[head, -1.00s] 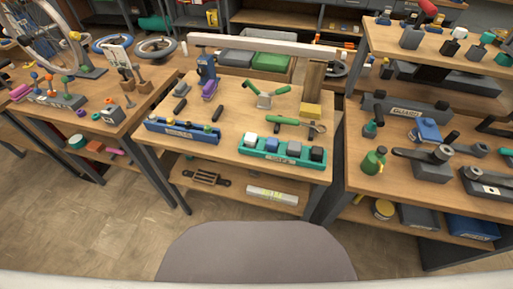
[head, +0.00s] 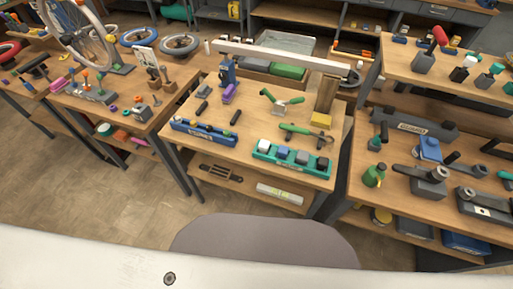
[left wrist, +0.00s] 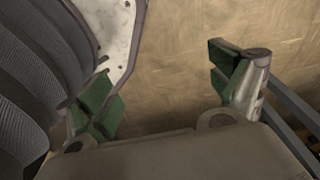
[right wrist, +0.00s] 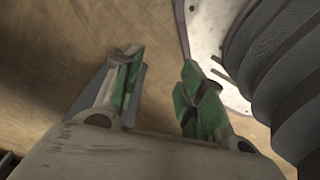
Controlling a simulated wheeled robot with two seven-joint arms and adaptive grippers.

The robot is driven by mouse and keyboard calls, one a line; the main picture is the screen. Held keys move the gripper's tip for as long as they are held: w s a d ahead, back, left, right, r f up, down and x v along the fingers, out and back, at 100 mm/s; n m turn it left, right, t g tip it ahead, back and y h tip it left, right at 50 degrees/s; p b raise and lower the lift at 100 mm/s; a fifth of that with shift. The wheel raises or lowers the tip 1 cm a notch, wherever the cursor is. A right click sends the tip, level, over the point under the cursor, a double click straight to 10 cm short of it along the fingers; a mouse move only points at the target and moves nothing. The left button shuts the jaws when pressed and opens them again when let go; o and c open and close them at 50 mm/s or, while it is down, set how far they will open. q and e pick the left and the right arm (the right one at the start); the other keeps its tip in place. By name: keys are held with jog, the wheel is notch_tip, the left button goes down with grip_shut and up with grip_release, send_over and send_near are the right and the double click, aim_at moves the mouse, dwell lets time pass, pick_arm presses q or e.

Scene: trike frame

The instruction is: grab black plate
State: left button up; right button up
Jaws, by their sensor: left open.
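A dark slotted plate (head: 220,172) lies flat on the lower shelf of the middle bench in the head view. It is the thing there that best fits a black plate. Neither gripper shows in the head view. In the left wrist view my left gripper (left wrist: 168,85) is open and empty, its green-padded fingers wide apart over bare floor. In the right wrist view my right gripper (right wrist: 158,88) is open and empty, its fingers apart over floor. The plate is not seen in either wrist view.
The middle bench (head: 245,118) holds a blue tray (head: 203,133), a green tray (head: 291,158) and clamps. A white roll-like item (head: 280,193) shares the lower shelf. A bench with a wheel stands left, a loaded bench right. Floor at the front left is clear.

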pick_arm(q)
jog(key=s+a+r+p, duration=0.1)
jog(key=s+r+p, duration=0.2)
jog(key=s+p, duration=0.3)
jog(key=s+a+r+p, duration=0.1)
jog(key=s+r+p, duration=0.1)
jog(key=s+p, duration=0.4)
jog(key=shift+s+a+r+g+p, duration=0.25)
jog(key=shift+s+r+g+p, duration=0.05)
jog(key=shift+s+r+g, duration=0.15)
pick_arm(e)
jog(key=s+d+r, duration=0.1)
jog(key=s+r, duration=0.2)
jog(key=s, duration=0.3)
jog(key=s+d+r, duration=0.1)
jog(key=s+r, duration=0.1)
jog(key=s, duration=0.5)
jog(key=shift+d+r+g, duration=0.25)
jog(key=shift+r+g, duration=0.15)
pick_arm(q)
jog(key=shift+s+r, duration=0.1)
jog(key=shift+s, duration=0.2)
pick_arm(e)
jog(key=shift+s+r, duration=0.15)
jog(key=shift+s, duration=0.1)
